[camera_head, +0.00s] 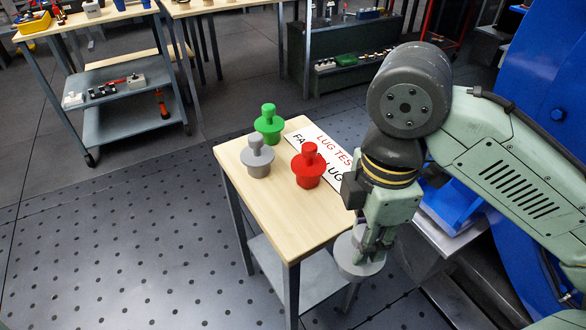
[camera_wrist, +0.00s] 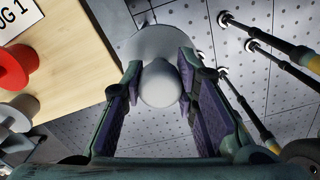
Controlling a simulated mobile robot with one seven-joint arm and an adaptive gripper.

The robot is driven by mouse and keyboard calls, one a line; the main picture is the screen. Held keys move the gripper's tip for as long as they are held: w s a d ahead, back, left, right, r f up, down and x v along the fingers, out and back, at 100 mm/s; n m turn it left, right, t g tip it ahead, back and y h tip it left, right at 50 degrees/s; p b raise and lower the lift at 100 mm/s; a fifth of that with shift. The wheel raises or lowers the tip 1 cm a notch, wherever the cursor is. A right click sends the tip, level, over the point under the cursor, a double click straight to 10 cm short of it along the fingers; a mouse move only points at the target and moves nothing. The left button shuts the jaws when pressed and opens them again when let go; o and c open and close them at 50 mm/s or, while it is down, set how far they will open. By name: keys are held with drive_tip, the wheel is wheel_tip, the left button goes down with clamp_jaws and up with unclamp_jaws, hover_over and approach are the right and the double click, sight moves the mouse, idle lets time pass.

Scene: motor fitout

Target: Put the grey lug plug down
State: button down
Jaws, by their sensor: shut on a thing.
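My gripper (camera_head: 374,250) points down just off the right edge of the small wooden-topped table (camera_head: 262,215). It is shut on a grey lug plug (camera_head: 358,264), whose wide round part shows below the fingers. In the wrist view the plug's rounded knob (camera_wrist: 160,84) sits between the two finger pads, with its wide disc beyond, over the floor. The red plug shows at the left in the wrist view (camera_wrist: 12,70).
The table's front left top is bare. A blue tray (camera_head: 450,208) and large blue machine (camera_head: 560,140) are to the right. A grey cart (camera_head: 120,100) stands back left.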

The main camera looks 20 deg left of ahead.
drive_tip(key=shift+w+a+f+p, duration=0.4)
drive_tip(key=shift+w+a+f, duration=0.65)
drive_tip(key=shift+a, duration=1.15)
drive_tip(key=shift+w+a+f+p, duration=0.5)
drive_tip(key=shift+w+a, duration=0.95)
drive_tip(key=shift+a, duration=0.8)
drive_tip(key=shift+w+a+f+p, duration=0.3)
drive_tip(key=shift+w+a+f, duration=0.8)
drive_tip(key=shift+a, duration=1.1)
drive_tip(key=c, duration=1.3)
unclamp_jaws()
drive_tip(key=shift+w+r, duration=0.15)
drive_tip(key=shift+r, duration=0.05)
wheel_tip(320, 180, up, 12)
